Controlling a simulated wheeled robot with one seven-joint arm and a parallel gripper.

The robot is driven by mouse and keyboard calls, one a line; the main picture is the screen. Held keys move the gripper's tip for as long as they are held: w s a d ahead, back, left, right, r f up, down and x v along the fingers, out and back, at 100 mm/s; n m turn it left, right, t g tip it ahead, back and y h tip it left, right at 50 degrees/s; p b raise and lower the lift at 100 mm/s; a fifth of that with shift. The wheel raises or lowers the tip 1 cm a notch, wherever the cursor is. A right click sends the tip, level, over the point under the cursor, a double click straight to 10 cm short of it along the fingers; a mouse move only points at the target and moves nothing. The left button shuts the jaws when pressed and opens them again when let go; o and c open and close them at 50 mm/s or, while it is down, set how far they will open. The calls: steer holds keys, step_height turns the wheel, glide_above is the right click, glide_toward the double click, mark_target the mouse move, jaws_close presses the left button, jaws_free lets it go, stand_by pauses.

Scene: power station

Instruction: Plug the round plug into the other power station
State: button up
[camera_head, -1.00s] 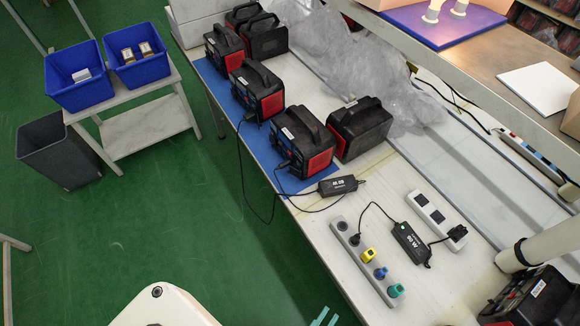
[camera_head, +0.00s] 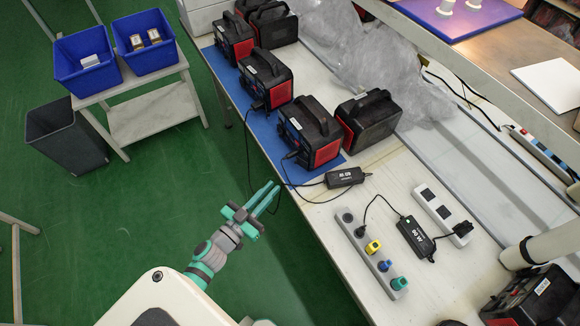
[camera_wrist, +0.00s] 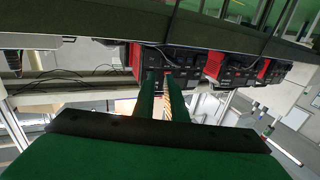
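Black-and-red power stations stand on the table in the head view. The front one (camera_head: 310,132) and the one behind it (camera_head: 266,78) sit on a blue mat. A thin black cable meets the front face of each, at the front one near its lower left (camera_head: 291,155). The round plug itself is too small to make out. The cables run toward a black adapter (camera_head: 345,177) on the table. My gripper (camera_head: 270,190) is empty, short of the table's edge, over the green floor. Its two green fingers are slightly apart; they also show in the wrist view (camera_wrist: 160,95), pointing toward power stations.
A grey power strip (camera_head: 370,250) with yellow, blue and green plugs lies near the table edge. A white strip (camera_head: 440,215) and a second adapter (camera_head: 415,238) lie beside it. More power stations (camera_head: 380,118) stand behind. Blue bins (camera_head: 88,75) stand on a side table.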

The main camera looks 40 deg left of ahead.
glide_toward(301, 164)
steer(key=w, duration=0.1)
steer(key=w+a, duration=0.1)
steer(key=w, duration=0.1)
steer(key=w+r, duration=0.1)
steer(key=w, duration=0.1)
steer(key=shift+w+a, duration=0.15)
steer(key=shift+a, duration=0.15)
steer(key=shift+w+a, duration=0.2)
steer(key=shift+w, duration=0.2)
steer(key=shift+w+d, duration=0.15)
steer(key=shift+w, duration=0.05)
jaws_close()
steer(key=shift+f+h, duration=0.15)
steer(key=shift+h, duration=0.15)
